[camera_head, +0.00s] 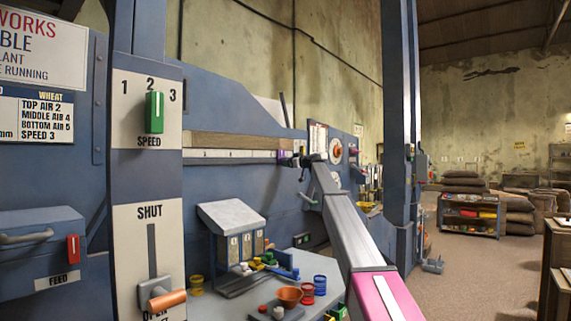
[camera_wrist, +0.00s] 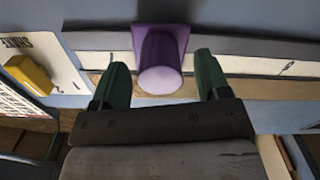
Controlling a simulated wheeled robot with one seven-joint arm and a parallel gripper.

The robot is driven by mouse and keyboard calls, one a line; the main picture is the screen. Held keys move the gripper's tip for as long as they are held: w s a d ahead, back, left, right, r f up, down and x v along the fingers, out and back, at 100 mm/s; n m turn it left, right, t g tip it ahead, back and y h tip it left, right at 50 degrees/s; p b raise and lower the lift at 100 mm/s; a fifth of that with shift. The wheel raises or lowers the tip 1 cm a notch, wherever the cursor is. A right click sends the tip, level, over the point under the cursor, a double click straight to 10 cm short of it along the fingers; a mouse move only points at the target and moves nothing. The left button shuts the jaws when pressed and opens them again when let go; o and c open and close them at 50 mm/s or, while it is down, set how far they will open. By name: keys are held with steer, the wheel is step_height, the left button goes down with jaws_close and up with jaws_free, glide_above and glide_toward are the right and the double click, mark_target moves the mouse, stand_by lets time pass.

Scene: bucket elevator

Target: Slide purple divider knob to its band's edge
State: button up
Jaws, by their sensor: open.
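The purple divider knob (camera_wrist: 161,68) is a short round peg on a square purple plate, set on a pale strip with markings. My gripper (camera_wrist: 160,62) is open, with one green finger on each side of the knob. A gap shows on both sides, so neither finger seems to touch it. In the head view the purple knob (camera_head: 284,156) is small, at the right end of the visible part of the long pale scale strip (camera_head: 228,156). My gripper (camera_head: 302,160) is beside it there, and its fingers are too small to make out.
A yellow knob (camera_wrist: 29,74) on a white plate is to the left in the wrist view. In the head view, a green speed knob (camera_head: 154,112) and an orange-handled lever (camera_head: 160,294) are at left. A bench (camera_head: 325,267) with cups and small parts stands below the strip.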

steer(key=v, duration=0.7)
steer(key=shift+s+d, duration=0.2)
steer(key=shift+d, duration=0.05)
